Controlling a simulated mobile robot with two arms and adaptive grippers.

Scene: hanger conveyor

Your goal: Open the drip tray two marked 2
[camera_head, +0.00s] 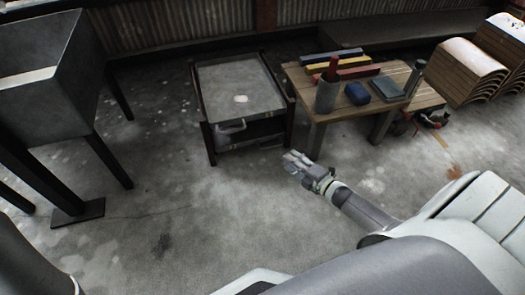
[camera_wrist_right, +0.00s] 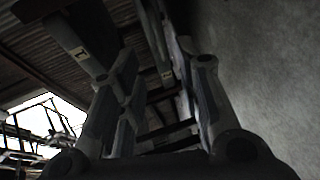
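A low dark-framed rack (camera_head: 205,130) with a grey top stands on the floor ahead. My left gripper is out of view.
A grey bin on dark legs (camera_head: 45,95) stands at left. The floor in front of the rack is clear.

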